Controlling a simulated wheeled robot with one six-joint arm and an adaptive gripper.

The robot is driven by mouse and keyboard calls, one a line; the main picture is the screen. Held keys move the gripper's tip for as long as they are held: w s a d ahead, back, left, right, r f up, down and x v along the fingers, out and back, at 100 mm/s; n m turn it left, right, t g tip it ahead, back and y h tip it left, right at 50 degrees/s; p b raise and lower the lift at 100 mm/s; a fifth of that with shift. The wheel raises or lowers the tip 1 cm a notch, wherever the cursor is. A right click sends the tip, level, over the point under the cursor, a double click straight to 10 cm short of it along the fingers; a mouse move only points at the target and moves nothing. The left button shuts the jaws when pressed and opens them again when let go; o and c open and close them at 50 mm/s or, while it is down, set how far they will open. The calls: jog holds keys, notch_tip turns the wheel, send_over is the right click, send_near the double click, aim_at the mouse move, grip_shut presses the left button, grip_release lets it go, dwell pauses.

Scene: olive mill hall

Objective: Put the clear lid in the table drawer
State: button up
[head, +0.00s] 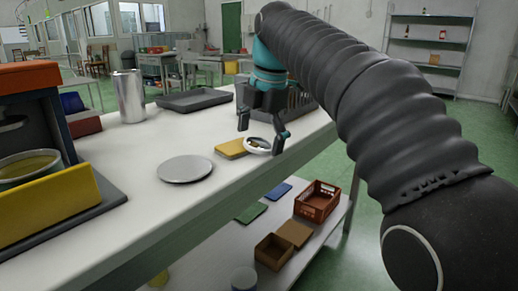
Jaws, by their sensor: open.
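My gripper (262,132) is open above the right part of the white table (155,215), its fingers pointing down. Right beneath and between its fingertips is a small round thing with a pale rim (258,146), which looks like the clear lid. It lies beside a yellow flat block (230,149), near the table's front edge. One fingertip is close to its right rim; I cannot tell whether they touch. I cannot make out a table drawer in this view.
A grey round plate (186,169) lies left of the block. A metal canister (128,96) and a dark tray (194,100) stand farther back. An orange-and-dark machine (35,120) fills the left. The lower shelf holds a red crate (317,201) and a brown box (272,251).

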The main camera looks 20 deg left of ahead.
jog(key=shift+f, duration=0.2)
jog(key=c, duration=1.1)
jog(key=shift+c, duration=0.2)
